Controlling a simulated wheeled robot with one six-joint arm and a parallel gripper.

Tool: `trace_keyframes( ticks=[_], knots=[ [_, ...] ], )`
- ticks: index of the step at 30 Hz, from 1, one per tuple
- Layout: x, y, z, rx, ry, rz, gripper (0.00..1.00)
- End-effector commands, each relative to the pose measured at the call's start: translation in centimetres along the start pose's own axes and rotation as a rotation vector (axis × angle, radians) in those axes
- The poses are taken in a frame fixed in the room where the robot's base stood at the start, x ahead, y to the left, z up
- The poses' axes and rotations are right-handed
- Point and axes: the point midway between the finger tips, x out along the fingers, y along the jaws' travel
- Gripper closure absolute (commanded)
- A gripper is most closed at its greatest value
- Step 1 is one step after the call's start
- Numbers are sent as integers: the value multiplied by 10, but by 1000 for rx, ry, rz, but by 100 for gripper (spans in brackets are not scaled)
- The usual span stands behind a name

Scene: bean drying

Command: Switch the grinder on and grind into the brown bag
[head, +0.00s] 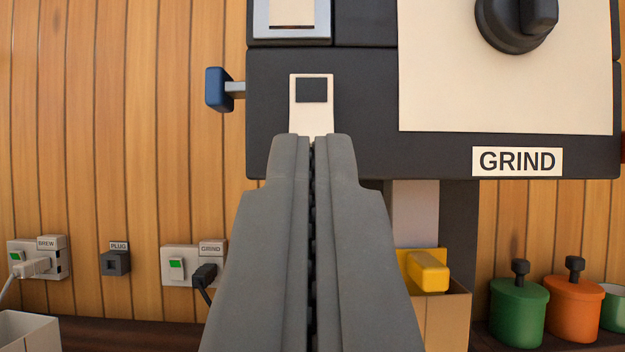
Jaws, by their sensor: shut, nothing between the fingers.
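The black grinder (360,155) fills the upper right, with a GRIND label (517,161) on its lower front. A pale plate with a dark square switch (311,90) sits on its left front. My gripper (312,140) is shut and empty, pointing at the grinder. Its tips overlap the plate's lower end, just below the dark square; I cannot tell whether they touch. The brown bag (447,318) stands below the grinder, partly hidden by my right finger. A yellow block-like part (429,271) shows at its top.
A black knob (515,22) sits on a cream panel. A blue-ended lever (217,89) sticks out left. On the wall are a GRIND socket (178,264) with a black plug in it and a BREW socket (20,254). Green (518,310) and orange (573,308) pots stand right.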

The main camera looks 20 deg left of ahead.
Motion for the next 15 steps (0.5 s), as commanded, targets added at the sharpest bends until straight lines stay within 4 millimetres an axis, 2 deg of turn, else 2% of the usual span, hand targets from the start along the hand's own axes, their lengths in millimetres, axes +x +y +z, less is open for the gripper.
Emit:
trace_keyframes(
  ticks=[7,15],
  knots=[
    [44,-1,0,1,1,-2,100],
    [65,0,24,1,0,1,100]
  ],
)
